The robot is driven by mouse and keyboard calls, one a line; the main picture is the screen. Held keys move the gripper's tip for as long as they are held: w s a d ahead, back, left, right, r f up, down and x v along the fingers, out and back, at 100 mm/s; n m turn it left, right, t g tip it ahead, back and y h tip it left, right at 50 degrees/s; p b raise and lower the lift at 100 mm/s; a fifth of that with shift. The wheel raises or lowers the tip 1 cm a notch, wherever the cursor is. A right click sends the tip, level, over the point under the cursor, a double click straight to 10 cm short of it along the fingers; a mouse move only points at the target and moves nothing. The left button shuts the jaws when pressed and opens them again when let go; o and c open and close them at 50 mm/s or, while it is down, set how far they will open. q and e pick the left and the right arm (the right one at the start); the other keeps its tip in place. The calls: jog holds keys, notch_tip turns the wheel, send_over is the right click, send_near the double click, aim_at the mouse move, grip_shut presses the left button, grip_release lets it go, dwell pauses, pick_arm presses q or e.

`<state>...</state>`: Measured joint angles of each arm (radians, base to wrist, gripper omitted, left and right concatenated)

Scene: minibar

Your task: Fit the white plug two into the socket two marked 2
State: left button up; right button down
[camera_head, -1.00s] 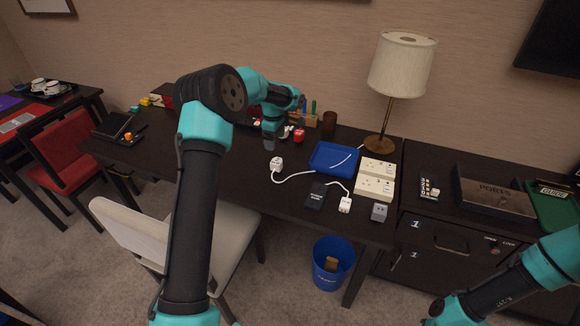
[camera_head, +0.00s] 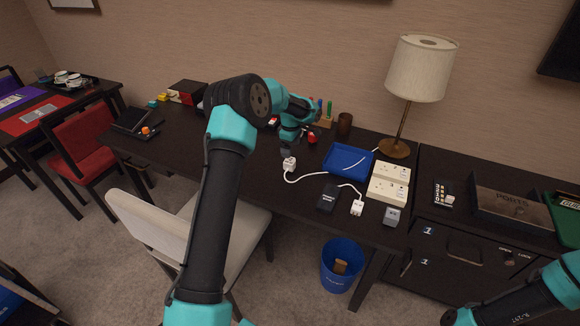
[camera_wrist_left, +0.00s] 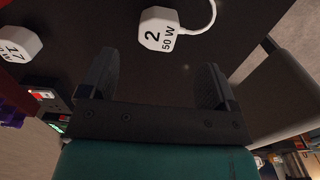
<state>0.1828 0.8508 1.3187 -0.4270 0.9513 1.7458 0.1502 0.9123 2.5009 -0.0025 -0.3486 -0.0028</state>
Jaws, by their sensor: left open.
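The white plug two (camera_head: 289,164) lies on the dark desk with its white cord running right. In the left wrist view the plug (camera_wrist_left: 158,30) shows "2" and "50 W" and sits just beyond the fingertips. My left gripper (camera_head: 288,151) is right behind the plug in the head view. In the wrist view the gripper (camera_wrist_left: 155,80) is open, with nothing between its fingers. Two cream socket blocks (camera_head: 391,172) (camera_head: 388,191) stand at the right of the desk; I cannot read which carries the 2.
Another white plug (camera_wrist_left: 16,44) lies left in the wrist view. A blue tray (camera_head: 347,161), a black power bank (camera_head: 328,198), a white adapter (camera_head: 357,207), a grey block (camera_head: 392,216) and a lamp (camera_head: 402,100) surround the sockets. A chair (camera_head: 160,228) stands in front.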

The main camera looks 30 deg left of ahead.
aim_at(291, 161)
pick_arm(q)
jog(key=shift+f, duration=2.7)
jog(key=shift+f, duration=0.1)
jog(key=shift+w+a+f, duration=0.1)
jog(key=shift+f, duration=1.15)
jog(key=shift+a+f, duration=0.1)
jog(key=shift+f, duration=1.15)
jog(key=shift+c, duration=0.3)
jog(key=c, duration=1)
jog(key=shift+r, duration=0.1)
jog(key=shift+c, duration=0.2)
